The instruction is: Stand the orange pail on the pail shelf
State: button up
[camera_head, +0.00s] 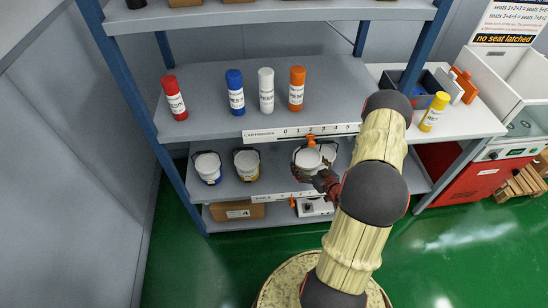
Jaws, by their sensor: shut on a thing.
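A white pail (307,158) with a dark handle is at my gripper (318,178), at the front edge of the pail shelf (275,182). My gripper is shut on this pail from the front and hides its lower part, so its colour marking is not clear. I take it as the orange pail. I cannot tell whether its base touches the shelf. On the same shelf a blue-marked pail (208,168) and a yellow-marked pail (246,165) stand upright to the left. Another pale pail (330,151) shows partly behind the held one, to its right.
The shelf above bears red (174,98), blue (236,92), white (266,90) and orange cartridges (297,88). A cardboard box (237,210) is below.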

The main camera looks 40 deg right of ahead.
jog(key=shift+w+d+f+b, duration=0.1)
jog(key=shift+w+f+b, duration=1.15)
jog(key=shift+w+f, duration=0.95)
jog(key=shift+w+a+f+b, duration=0.1)
jog(key=shift+w+f+b, duration=1.15)
jog(key=shift+w+f, duration=0.95)
jog(key=shift+w+d+f+b, duration=0.1)
jog(key=shift+w+f+b, duration=1.15)
jog(key=shift+w+f, duration=0.95)
jog(key=shift+w+r, duration=0.2)
jog(key=shift+w, duration=0.05)
jog(key=o, duration=1.9)
jog(key=shift+f, duration=0.15)
